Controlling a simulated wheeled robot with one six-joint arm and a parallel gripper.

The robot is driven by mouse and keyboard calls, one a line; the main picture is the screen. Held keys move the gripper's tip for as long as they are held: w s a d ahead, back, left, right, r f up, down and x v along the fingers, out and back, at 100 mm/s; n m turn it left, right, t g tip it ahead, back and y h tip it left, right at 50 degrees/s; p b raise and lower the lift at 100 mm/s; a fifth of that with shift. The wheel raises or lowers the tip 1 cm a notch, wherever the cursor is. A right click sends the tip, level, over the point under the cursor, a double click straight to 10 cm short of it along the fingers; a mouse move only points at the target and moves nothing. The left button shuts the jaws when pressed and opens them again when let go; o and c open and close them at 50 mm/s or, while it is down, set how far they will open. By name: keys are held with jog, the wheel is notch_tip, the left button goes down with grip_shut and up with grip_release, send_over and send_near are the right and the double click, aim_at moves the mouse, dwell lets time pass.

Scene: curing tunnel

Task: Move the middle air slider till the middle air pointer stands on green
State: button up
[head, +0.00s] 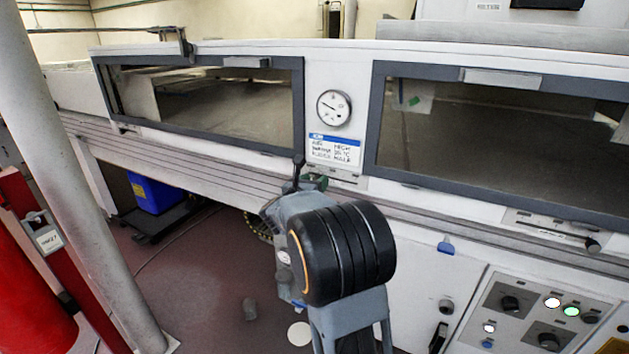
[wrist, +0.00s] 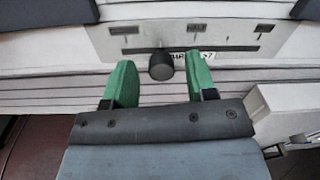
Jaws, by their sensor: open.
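The middle air slider has a round black knob (wrist: 161,65) on a grey plate (wrist: 235,38) with a slot and several small labels. In the wrist view the knob shows between the green fingertips of my open gripper, apart from both; I cannot tell how deep it sits between them. In the head view my gripper (head: 313,181) is at the wall below the gauge and hides the knob. The middle air gauge (head: 334,107) is a round white dial with a dark pointer leaning to the upper left. Its colour zones are too small to tell.
A blue-headed sign (head: 335,150) hangs under the gauge. Dark-framed windows (head: 200,98) flank it. Another slider knob (head: 592,246) is at the right, above a control panel (head: 530,312) with lamps. A grey post (head: 75,180) and red cylinder (head: 30,290) stand at the left.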

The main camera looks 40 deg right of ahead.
jog(key=shift+x, duration=0.85)
jog(key=shift+c, duration=0.3)
grip_shut()
jog(key=shift+s, duration=0.15)
